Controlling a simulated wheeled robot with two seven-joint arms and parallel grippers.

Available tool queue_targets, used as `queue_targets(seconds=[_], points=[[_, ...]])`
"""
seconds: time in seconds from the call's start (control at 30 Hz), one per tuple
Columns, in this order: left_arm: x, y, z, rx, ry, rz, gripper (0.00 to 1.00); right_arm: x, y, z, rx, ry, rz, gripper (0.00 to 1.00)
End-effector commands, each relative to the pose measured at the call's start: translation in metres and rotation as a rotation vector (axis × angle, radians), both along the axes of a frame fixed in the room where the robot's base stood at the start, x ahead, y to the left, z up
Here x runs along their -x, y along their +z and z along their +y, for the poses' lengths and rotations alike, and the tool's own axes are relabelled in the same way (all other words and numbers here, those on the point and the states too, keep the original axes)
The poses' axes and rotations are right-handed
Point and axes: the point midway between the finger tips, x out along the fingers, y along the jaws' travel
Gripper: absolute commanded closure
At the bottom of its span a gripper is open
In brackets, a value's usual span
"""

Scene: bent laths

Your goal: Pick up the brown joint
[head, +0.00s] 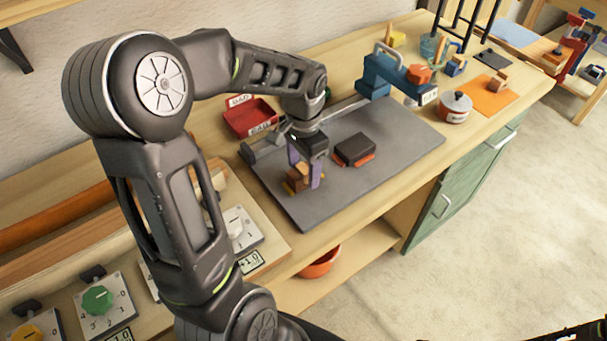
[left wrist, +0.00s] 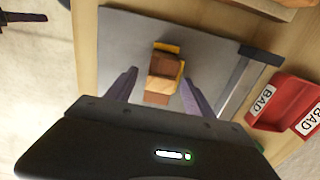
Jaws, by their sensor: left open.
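The brown joint (head: 296,175) is a small wooden piece of stacked brown blocks with a yellow part at its base. It rests on the left part of a grey board (head: 300,211). In the left wrist view the brown joint (left wrist: 163,66) lies between the two finger lines. My left gripper (head: 305,174) points down over it with its purple fingers open, one on each side. In the left wrist view the open fingers (left wrist: 158,74) straddle it; I cannot tell whether they touch it.
A dark block with an orange-red underside (head: 355,150) lies on the board to the right. A red tray labelled BAD (head: 250,117) stands behind. A blue clamp-like tool (head: 378,75), a lidded pot (head: 455,107) and an orange mat (head: 490,98) are farther right. The board's front right is clear.

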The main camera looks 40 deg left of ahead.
Motion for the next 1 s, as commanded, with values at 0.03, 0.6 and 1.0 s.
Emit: queue_targets(seconds=[0.03, 0.6, 1.0], points=[[-0.0001, 0.0001, 0.0001, 0.0, 0.0, 0.0, 0.38, 0.0001, -0.0001, 0.0001, 0.0, 0.0, 0.0, 0.26], [-0.0002, 0.0006, 0.0001, 0.0, 0.0, -0.001, 0.55, 0.0001, -0.0001, 0.0001, 0.0, 0.0, 0.0, 0.26], [-0.0002, 0.0005, 0.0, 0.0, 0.0, -0.001, 0.87, 0.0001, 0.0, 0.0001, 0.0, 0.0, 0.0, 0.26]])
